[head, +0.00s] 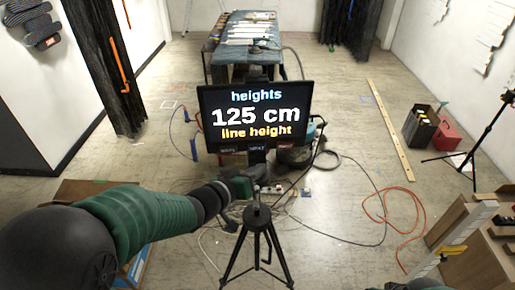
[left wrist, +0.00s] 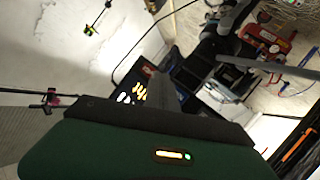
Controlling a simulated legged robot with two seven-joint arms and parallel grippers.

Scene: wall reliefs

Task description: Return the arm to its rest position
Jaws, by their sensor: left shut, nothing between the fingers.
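My left arm (head: 140,215), green and black, comes in from the left in the head view and stretches across towards the middle. My left gripper (head: 250,187) is at its end, in front of the lower edge of a monitor (head: 255,117) and close above a black tripod (head: 258,225). It is shut and empty. The fingertips are small and partly hard to make out. The left wrist view is tilted and shows my green and black wrist housing across the bottom. My right gripper is not in view.
The monitor reads "heights 125 cm line height". Cables and an orange hose (head: 395,215) lie on the floor. A long table (head: 225,75) stands behind, a wooden bench (head: 465,250) at lower right, a dark crate (head: 420,127) and red box (head: 447,133) at right. Floor at left is fairly clear.

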